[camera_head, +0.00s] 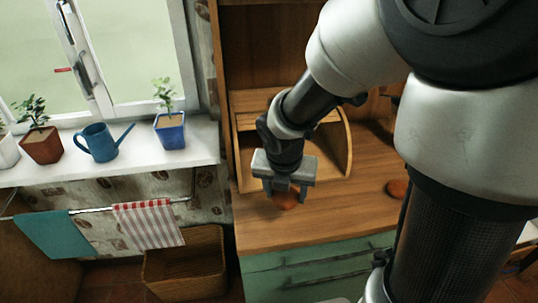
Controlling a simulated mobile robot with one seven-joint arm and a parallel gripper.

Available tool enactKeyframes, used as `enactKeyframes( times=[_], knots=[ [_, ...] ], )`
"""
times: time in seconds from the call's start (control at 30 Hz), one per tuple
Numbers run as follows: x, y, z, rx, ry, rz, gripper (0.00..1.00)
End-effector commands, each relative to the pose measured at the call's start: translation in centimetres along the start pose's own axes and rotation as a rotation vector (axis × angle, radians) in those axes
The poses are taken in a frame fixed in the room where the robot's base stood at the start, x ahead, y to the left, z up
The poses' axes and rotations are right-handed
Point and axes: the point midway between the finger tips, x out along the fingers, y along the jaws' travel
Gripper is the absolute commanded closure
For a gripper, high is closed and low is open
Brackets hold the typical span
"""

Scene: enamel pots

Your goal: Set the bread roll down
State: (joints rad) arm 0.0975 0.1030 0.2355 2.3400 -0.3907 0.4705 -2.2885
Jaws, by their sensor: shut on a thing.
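My gripper (285,190) points down over the wooden counter (265,233), near its left side. It is shut on a bread roll (286,202), a small orange-brown round thing partly hidden by the fingers. The roll is at or just above the counter top; I cannot tell whether it touches. Another orange-brown round thing (397,188) lies on the counter to the right, partly hidden by my arm.
A wooden bread box (343,142) with curved sides stands on the counter behind my gripper. Left is a windowsill (200,150) with potted plants and a blue watering can (100,143). Below are hanging towels (150,224) and a wicker basket (185,265). The counter front is clear.

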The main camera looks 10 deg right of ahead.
Motion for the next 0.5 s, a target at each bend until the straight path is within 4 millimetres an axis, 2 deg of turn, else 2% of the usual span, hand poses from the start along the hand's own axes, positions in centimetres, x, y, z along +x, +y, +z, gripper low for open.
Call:
enactKeyframes(
  times=[0.13, 0.23, 0.5],
  knots=[
    [0.1, -0.1, 0.1, -0.001, 0.000, 0.000, 0.68],
    [0.5, 0.3, 1.1, -0.001, 0.000, 0.000, 0.68],
    [2.4, 3.0, 7.2, -0.002, 0.000, 0.001, 0.68]
  ],
)
